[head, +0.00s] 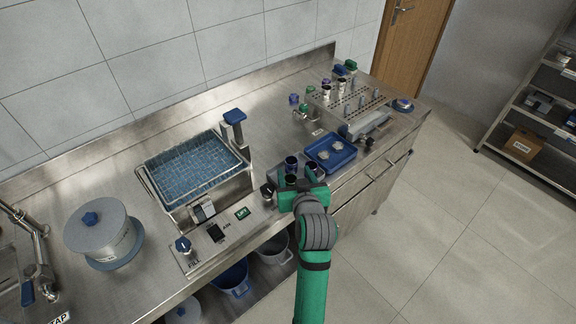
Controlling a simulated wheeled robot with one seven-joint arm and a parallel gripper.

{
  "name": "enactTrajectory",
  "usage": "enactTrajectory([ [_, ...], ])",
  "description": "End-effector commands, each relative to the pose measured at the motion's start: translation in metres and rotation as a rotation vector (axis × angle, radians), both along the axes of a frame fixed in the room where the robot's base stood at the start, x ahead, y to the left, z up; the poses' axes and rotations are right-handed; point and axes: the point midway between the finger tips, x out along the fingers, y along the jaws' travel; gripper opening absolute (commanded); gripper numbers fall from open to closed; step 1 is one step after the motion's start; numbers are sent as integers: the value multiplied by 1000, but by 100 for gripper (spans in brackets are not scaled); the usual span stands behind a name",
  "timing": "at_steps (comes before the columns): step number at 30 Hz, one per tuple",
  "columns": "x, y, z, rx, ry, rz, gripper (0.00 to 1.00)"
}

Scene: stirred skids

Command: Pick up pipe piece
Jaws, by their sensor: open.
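My gripper (302,186) is at the end of my green arm, over the front part of the steel counter. It is open, but its fingers are small and partly hidden by the wrist. Several short dark cylinders stand around it. One blue-rimmed cylinder (291,163) stands just behind the fingers, and a dark one (267,191) stands to their left. I cannot tell which of these is the pipe piece, or whether the fingers touch one.
A blue tray (345,156) with two round metal parts lies right of the gripper. A perforated rack (352,103) with small fittings stands behind it. A water bath with a wire basket (190,170) and a lidded pot (104,236) stand left.

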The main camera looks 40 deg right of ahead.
Motion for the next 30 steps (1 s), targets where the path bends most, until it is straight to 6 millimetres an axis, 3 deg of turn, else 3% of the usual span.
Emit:
enactTrajectory([
  [18, 50, -33, -20, 2, 4, -8, 54],
  [27, 51, -36, -26, 4, 11, -13, 54],
  [28, 51, -36, -26, 4, 11, -13, 33],
  [30, 51, -35, -26, 5, 11, -12, 16],
])
